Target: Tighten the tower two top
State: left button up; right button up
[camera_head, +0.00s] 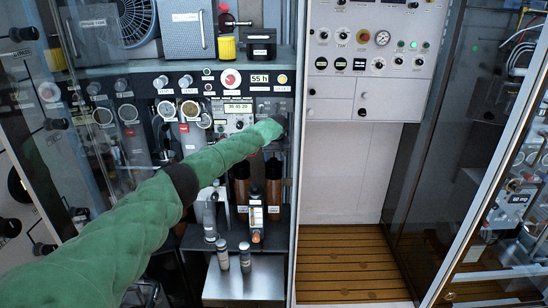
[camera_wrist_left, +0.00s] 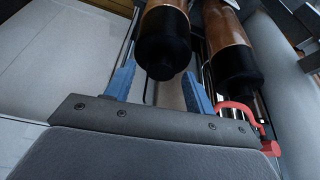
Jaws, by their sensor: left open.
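Two copper-brown towers with black ends stand side by side in the panel in the head view, one at the left (camera_head: 242,188) and one at the right (camera_head: 273,185). My left arm, in a green sleeve, reaches in from the left; its gripper (camera_head: 281,124) is small and partly hidden just above the right tower. In the left wrist view my left gripper (camera_wrist_left: 160,78) is open, its blue fingers spread on either side of the black end of one tower (camera_wrist_left: 163,55). Contact cannot be told. The other tower (camera_wrist_left: 232,60) is to the right, outside the fingers. My right gripper is not in view.
A red hook-shaped part (camera_wrist_left: 240,110) is close to the right of the gripper. Small bottles (camera_head: 245,257) stand on a metal box (camera_head: 262,278) below the towers. Gauges and a display (camera_head: 238,108) crowd the panel. The wooden-slatted bay (camera_head: 345,255) at right is empty.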

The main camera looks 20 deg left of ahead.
pick_arm(q)
jog(key=shift+w+a+f, duration=0.15)
jog(key=shift+f, duration=0.4)
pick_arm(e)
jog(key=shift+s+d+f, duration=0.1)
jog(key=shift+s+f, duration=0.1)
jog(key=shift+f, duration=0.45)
pick_arm(q)
jog(key=shift+c, duration=0.4)
jog(key=c, duration=0.9)
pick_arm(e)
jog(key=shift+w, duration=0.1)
